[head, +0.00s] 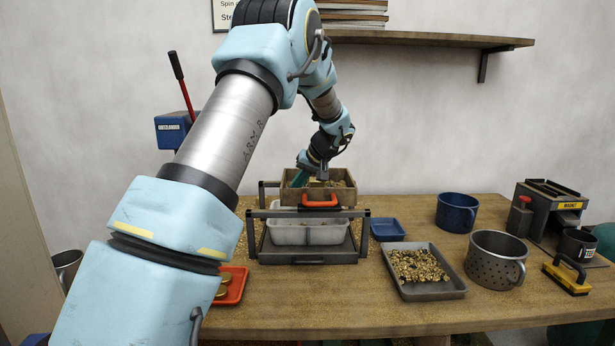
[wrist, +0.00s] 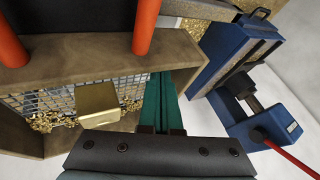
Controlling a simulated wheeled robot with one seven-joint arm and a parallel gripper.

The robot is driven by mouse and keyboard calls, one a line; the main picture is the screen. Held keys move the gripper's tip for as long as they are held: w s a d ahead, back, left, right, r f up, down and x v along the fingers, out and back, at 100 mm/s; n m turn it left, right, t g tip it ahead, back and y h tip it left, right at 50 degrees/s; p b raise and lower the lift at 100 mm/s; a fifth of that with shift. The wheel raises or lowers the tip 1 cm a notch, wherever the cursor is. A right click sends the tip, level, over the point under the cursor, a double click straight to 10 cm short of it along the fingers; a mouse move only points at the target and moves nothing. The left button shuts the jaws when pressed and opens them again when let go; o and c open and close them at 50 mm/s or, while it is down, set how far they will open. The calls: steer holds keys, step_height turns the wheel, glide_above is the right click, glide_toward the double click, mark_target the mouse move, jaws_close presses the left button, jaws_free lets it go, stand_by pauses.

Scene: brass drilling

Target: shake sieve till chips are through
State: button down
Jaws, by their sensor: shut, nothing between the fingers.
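The wooden sieve (head: 343,197) with an orange handle (head: 320,201) sits on a dark rack (head: 310,259) above a white tub (head: 290,236). In the wrist view, the sieve's wooden wall (wrist: 80,58) surrounds a wire mesh (wrist: 62,100). Golden chips (wrist: 40,122) lie on the mesh, along with a brass block (wrist: 98,104). My gripper (head: 300,178) is at the sieve's left part, with its green fingers (wrist: 163,95) shut and empty beside the inner wall. I cannot tell whether the fingers touch the sieve. The tub's contents are mostly hidden.
A grey tray (head: 455,288) of brass chips lies front right, near a perforated metal pot (head: 492,262). An orange tray (head: 236,287) is left of the rack.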

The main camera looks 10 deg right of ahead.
steer(key=shift+w+a+f, duration=0.1)
steer(key=shift+a, duration=0.4)
steer(key=shift+w+a+f, duration=0.1)
steer(key=shift+a, duration=0.2)
steer(key=w+a+b, duration=0.1)
steer(key=a+b, duration=0.2)
steer(key=a, duration=0.3)
steer(key=shift+a, duration=0.2)
